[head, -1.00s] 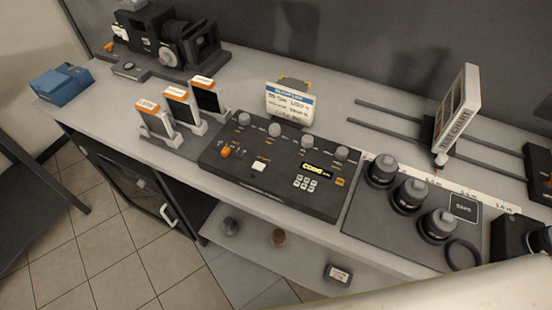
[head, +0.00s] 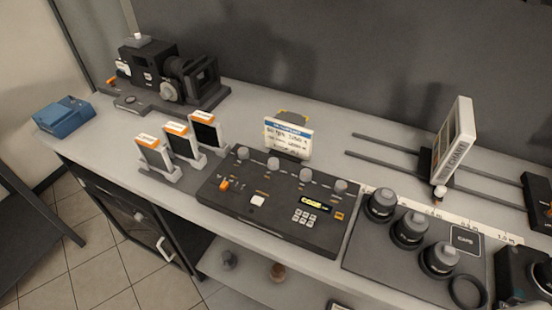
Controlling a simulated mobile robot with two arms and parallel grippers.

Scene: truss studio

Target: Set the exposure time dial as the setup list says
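A dark control panel (head: 235,205) lies on the bench in the middle of the head view. Along its back edge stand several grey dials, among them a left one (head: 243,153), a second (head: 273,163), a third (head: 305,175) and a right one (head: 340,187). Their labels are too small to read, so I cannot tell which sets exposure time. A white setup card (head: 288,138) with a blue header and handwritten lines stands behind the panel; its writing is not clearly legible. Neither of my grippers is in view.
The panel also has an orange switch (head: 224,185), a white button (head: 257,201), a keypad (head: 303,217) and a lit display (head: 313,203). Three orange-topped holders stand left of it. Three dark lenses stand on a mat (head: 375,256) to the right. A camera (head: 160,75) is at back left.

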